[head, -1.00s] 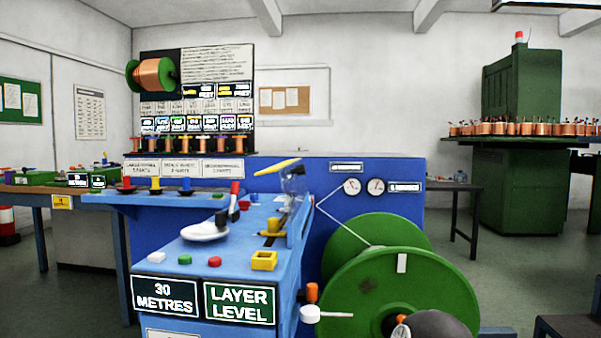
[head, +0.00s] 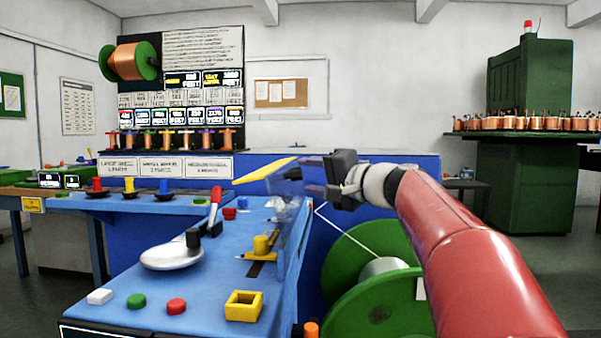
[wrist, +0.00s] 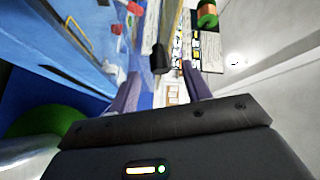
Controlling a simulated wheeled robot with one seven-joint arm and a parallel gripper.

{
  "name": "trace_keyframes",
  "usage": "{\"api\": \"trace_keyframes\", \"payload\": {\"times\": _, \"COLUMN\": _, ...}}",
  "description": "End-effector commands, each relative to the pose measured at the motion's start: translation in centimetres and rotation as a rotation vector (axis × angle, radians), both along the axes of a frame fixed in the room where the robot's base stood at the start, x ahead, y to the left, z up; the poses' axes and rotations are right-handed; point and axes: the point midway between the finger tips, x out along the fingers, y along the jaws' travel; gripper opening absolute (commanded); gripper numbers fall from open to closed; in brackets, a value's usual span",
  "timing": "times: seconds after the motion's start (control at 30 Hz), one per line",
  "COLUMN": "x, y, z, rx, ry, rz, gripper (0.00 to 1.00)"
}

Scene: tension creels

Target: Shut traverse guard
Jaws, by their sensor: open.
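The traverse guard appears to be the clear tilted panel (head: 288,184) at the right edge of the blue bench. It stands raised, and a yellow bar (head: 265,171) slants out to the left near its top. My gripper (head: 308,175) reaches in from the right, its fingers pointing left at the panel and overlapping it in the head view. Whether they touch it I cannot tell. In the wrist view my open gripper (wrist: 160,68) has a dark cylindrical knob (wrist: 160,58) in line between its fingers. A yellow traverse block (head: 262,245) sits on the bench below the panel.
The blue bench (head: 205,285) carries a red-handled lever (head: 215,210), a white dish (head: 171,257), coloured buttons and a yellow square frame (head: 244,306). A large green reel (head: 375,310) with a taut wire stands right of the bench, under my arm.

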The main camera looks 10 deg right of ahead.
Motion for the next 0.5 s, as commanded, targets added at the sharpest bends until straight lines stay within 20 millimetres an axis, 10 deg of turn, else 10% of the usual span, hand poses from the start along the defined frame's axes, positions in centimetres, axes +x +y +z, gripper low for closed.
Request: {"api": "trace_keyframes", "payload": {"times": 0.5, "x": 2.7, "y": 2.0, "z": 0.0, "rx": -0.001, "ry": 0.001, "rz": 0.001, "gripper": 0.48}}
